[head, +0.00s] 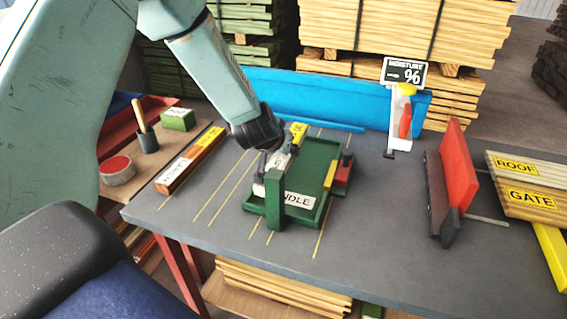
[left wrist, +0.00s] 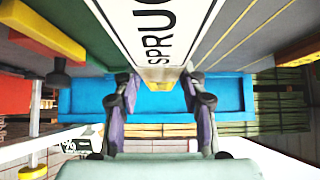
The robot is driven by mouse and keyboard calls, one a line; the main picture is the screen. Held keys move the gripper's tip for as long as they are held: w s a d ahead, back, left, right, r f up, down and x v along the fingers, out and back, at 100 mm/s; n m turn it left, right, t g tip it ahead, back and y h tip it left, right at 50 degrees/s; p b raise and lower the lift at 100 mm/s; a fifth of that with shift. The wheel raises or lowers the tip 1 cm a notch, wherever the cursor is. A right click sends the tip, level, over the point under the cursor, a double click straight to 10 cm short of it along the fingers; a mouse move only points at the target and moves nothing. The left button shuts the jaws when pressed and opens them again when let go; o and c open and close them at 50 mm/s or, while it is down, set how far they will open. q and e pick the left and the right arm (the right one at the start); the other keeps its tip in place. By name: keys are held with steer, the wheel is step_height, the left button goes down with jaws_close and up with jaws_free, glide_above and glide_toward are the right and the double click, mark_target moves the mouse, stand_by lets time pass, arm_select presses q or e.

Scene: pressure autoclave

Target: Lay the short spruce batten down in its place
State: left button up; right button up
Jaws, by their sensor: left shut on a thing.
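The short spruce batten shows in the left wrist view as a white face (left wrist: 158,30) lettered "SPRU…", with a pale wood end. My left gripper (left wrist: 160,90) is shut on it near that end. In the head view the left gripper (head: 277,152) is over the green tray (head: 312,215), whose label reads "…NDLE". The batten's yellow label (head: 298,132) shows beyond the gripper, and a white labelled part shows beside the fingers. The gripper hides much of the batten, so I cannot tell if it touches the tray. My right gripper is not in view.
A labelled brown batten (head: 190,160) lies on the grey table (head: 370,235) to the left. Red and yellow blocks (head: 342,172) sit at the tray's right side. A moisture sign (head: 404,72), a red upright board (head: 458,165) and ROOF and GATE boards (head: 530,200) stand right. The front right table is clear.

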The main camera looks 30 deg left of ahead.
mark_target(281, 157)
arm_select(q)
step_height(281, 157, down, 3)
steer(key=shift+s+r+b, duration=0.1)
steer(key=shift+b, duration=0.45)
steer(key=shift+f, duration=0.25)
steer(key=o, duration=1.3)
